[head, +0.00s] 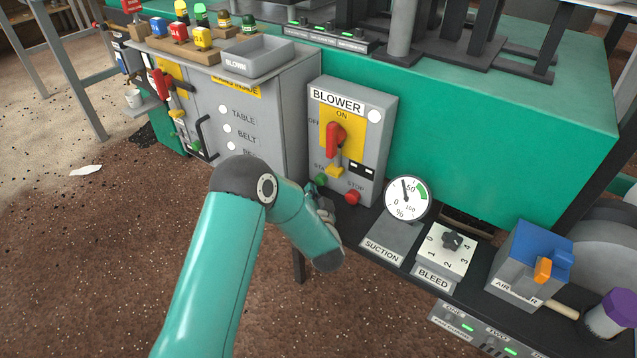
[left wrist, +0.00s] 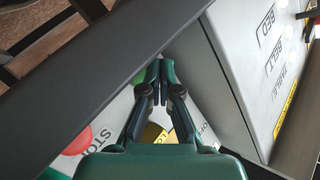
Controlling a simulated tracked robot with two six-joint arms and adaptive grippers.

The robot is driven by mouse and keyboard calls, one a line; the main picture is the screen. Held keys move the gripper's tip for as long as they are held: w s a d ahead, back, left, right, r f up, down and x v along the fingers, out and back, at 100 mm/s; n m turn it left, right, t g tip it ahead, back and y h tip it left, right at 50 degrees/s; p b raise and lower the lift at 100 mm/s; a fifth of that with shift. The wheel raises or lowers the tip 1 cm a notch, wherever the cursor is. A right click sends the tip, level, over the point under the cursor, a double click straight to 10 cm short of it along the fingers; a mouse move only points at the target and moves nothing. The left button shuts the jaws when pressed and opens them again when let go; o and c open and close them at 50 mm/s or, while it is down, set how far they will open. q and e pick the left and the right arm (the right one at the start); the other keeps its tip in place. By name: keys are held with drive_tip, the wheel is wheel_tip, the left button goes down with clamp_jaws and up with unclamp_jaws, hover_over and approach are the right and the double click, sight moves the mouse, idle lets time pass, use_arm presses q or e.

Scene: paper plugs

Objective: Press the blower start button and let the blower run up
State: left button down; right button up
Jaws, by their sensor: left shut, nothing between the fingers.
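The grey blower box (head: 379,140) stands upright with a yellow plate and a red rotary switch (head: 336,134); ON is lettered above the switch and OFF to its left. Low on its face are the green start button (head: 320,181) and the red stop button (head: 352,197), which also shows in the left wrist view (left wrist: 77,141). My left gripper (left wrist: 160,66) is shut and empty, its tips right by the green button (left wrist: 139,80). I cannot tell whether they touch. In the head view the gripper is partly hidden by my forearm. My right gripper is out of view.
The suction gauge (head: 407,199) has its needle left of 50. A bleed dial (head: 452,243) and a blue-topped air unit (head: 535,260) stand to the right. A grey cabinet (head: 220,110) is to the left. A dark bar (left wrist: 100,75) crosses close in the wrist view.

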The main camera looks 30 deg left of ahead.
use_arm(q)
drive_tip(key=shift+s, duration=0.1)
drive_tip(key=shift+s+a, duration=0.2)
drive_tip(key=shift+s, duration=2.2)
